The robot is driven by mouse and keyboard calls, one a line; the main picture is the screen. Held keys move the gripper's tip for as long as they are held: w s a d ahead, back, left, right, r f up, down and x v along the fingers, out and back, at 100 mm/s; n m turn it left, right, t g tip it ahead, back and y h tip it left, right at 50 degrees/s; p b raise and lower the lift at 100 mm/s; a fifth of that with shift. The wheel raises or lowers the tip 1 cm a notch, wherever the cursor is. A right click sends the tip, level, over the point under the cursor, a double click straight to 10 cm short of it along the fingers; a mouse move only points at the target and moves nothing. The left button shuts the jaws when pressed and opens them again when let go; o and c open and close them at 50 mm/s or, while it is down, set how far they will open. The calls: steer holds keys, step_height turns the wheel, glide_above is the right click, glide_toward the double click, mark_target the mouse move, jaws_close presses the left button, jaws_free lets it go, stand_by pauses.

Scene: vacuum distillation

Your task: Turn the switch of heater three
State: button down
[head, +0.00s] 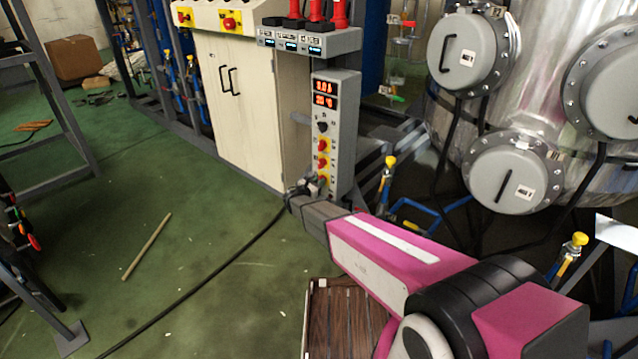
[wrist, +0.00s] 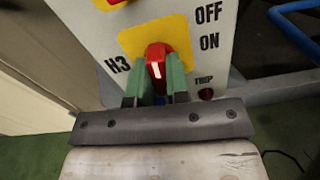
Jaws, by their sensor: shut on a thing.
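The heater three switch (wrist: 157,56) is a red knob with a white mark on a yellow plate, labelled H3, with OFF and ON printed to its right.
Other red switches (head: 323,145) sit above on the same box, under two red number displays (head: 325,94). A pale cabinet (head: 235,100) stands to the left. A large metal vessel (head: 540,60) with round grey covers and blue pipes stand at the right. Green floor at the left is mostly open.

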steer(key=shift+n, duration=0.6)
steer(key=c, duration=1.1)
jaws_free()
steer(key=shift+s+a, duration=0.1)
steer(key=v, duration=1)
steer(key=shift+s+a, duration=0.2)
steer(key=shift+s, duration=0.05)
